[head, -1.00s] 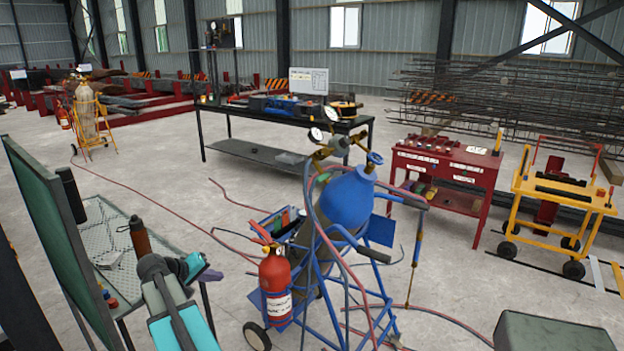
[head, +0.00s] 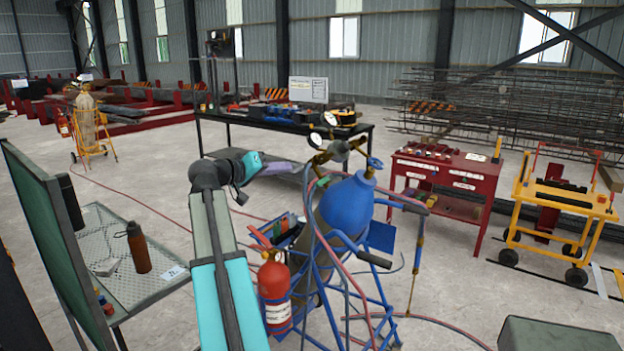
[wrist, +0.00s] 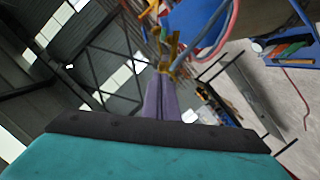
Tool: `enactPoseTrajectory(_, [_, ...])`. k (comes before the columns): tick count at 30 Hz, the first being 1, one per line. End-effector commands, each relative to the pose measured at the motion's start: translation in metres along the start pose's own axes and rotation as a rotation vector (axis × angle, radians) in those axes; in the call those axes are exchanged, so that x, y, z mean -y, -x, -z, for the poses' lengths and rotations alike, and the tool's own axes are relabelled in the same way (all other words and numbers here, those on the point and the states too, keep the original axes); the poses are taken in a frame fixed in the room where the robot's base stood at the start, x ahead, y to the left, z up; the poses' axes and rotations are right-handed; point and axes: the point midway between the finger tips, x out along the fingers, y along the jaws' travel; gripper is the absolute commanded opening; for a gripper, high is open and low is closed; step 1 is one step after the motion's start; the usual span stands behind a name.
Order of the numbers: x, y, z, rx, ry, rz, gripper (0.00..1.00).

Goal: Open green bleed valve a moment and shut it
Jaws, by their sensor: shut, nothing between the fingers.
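The blue-topped gas cylinder (head: 348,203) stands on a blue cart in the middle of the head view. Its brass regulator (head: 340,150) carries round gauges, with a blue handwheel (head: 374,163) to the right. My gripper (head: 300,168) is just left of the regulator, its purple fingers together and empty. In the wrist view the shut fingers (wrist: 162,78) point at brass fittings (wrist: 168,50), with no clear contact.
Red hoses (head: 330,225) loop around the cylinder and trail on the floor. A red fire extinguisher (head: 273,292) hangs at the cart's left, close to my arm. A mesh table (head: 130,285) with a brown bottle (head: 138,248) stands at left. A red tool cabinet (head: 455,172) stands behind right.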

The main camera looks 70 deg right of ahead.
Motion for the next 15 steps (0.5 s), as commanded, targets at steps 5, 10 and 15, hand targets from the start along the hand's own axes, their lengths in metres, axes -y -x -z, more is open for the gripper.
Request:
enactPoseTrajectory(5, [-0.0005,0.0002,0.0004,-0.001,0.0,-0.001,0.0])
enactPoseTrajectory(10, [-0.0001,-0.0001,0.0004,-0.001,0.0,0.0,0.0])
enactPoseTrajectory(15, [0.0,-0.0056,0.0009,0.0,0.001,0.0,0.0])
